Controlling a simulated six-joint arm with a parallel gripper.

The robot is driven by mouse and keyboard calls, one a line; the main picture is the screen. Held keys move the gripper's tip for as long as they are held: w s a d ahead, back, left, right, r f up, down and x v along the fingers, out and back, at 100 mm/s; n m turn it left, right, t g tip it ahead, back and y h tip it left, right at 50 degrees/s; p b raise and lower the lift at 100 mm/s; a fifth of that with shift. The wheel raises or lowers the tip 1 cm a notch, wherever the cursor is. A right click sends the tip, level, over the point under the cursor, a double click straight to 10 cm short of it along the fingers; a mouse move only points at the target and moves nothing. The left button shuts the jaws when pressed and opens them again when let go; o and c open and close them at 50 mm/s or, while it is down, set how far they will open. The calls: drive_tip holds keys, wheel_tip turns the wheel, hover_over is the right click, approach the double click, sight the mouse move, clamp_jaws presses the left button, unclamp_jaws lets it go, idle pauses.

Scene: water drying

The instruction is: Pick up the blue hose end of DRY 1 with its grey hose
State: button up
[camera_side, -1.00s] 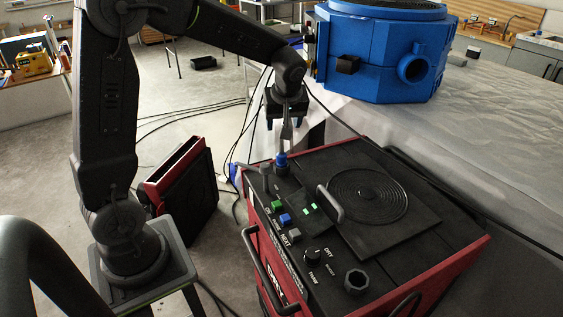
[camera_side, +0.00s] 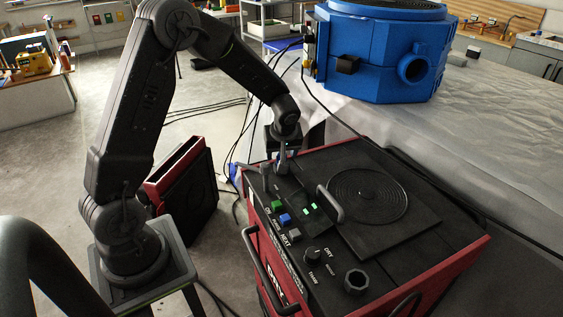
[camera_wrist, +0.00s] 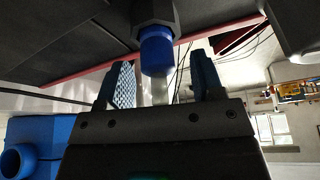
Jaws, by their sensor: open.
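The blue hose end (camera_wrist: 157,51) sits in a dark fitting in the wrist view. Its pale grey hose (camera_wrist: 157,91) runs from it toward my gripper's body. My gripper (camera_wrist: 161,66) is open, with one blue-padded finger on each side of the hose and a gap on both sides. In the side view my gripper (camera_side: 281,163) is low over the back left corner of the black-topped red machine (camera_side: 390,240), and it mostly hides the hose end there.
The machine's top carries a handle (camera_side: 336,206), coloured buttons (camera_side: 286,219) and knobs (camera_side: 355,280). A big blue unit (camera_side: 375,50) stands on the pale covered table behind. Black cables hang near my wrist. A red and black box (camera_side: 183,185) stands on the floor.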

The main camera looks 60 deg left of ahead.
drive_tip(key=c, duration=1)
